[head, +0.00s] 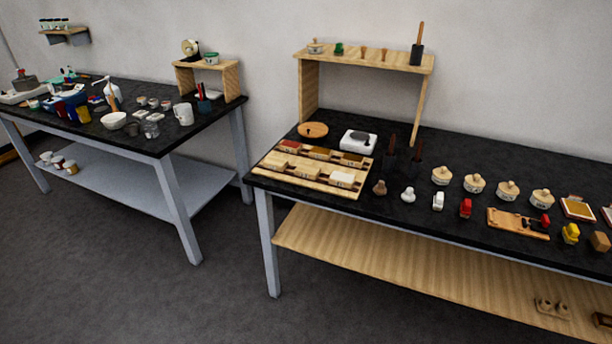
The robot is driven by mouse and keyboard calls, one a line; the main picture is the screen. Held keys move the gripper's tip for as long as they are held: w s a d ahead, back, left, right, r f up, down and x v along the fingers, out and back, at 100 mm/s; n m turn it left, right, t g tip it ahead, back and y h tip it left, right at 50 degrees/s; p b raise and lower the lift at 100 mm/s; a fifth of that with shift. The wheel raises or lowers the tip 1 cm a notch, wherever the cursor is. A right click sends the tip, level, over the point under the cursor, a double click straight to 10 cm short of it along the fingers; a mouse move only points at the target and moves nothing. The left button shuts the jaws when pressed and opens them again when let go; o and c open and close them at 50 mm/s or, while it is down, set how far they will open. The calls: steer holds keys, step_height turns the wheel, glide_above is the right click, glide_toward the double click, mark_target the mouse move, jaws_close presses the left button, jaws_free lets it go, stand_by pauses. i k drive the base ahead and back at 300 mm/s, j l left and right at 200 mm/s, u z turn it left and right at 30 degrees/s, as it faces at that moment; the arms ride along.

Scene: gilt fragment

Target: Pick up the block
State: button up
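Several block-like pieces are on the right black-topped table, and I cannot tell which one is the block. A wooden tray (275,176) holds several small pieces, including a reddish one (290,146), a brown one (352,160) and a cream one (341,180). Along the front stand a small white piece (438,203), a red piece (466,208) and a yellow piece (570,233). A brown block (600,242) is at the far right edge. My gripper is not in view.
A wooden shelf (365,57) stands on the right table (460,150). Several lidded pots (475,184), a wooden board (515,224) and a white device (357,142) are also there. A cluttered left table (150,141) stands apart. The grey floor (110,270) in front is clear.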

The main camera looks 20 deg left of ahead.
mark_target(311, 172)
steer(key=i+j+z, duration=0.1)
steer(key=i+j, duration=0.45)
steer(key=j, duration=0.15)
steer(key=i+j+z, duration=0.15)
steer(key=j, duration=0.25)
steer(key=i+j, duration=0.35)
steer(key=i+j+z, duration=0.15)
steer(key=j, duration=0.25)
steer(key=i+j, duration=0.35)
steer(key=j+z, duration=0.05)
steer(key=j, duration=0.05)
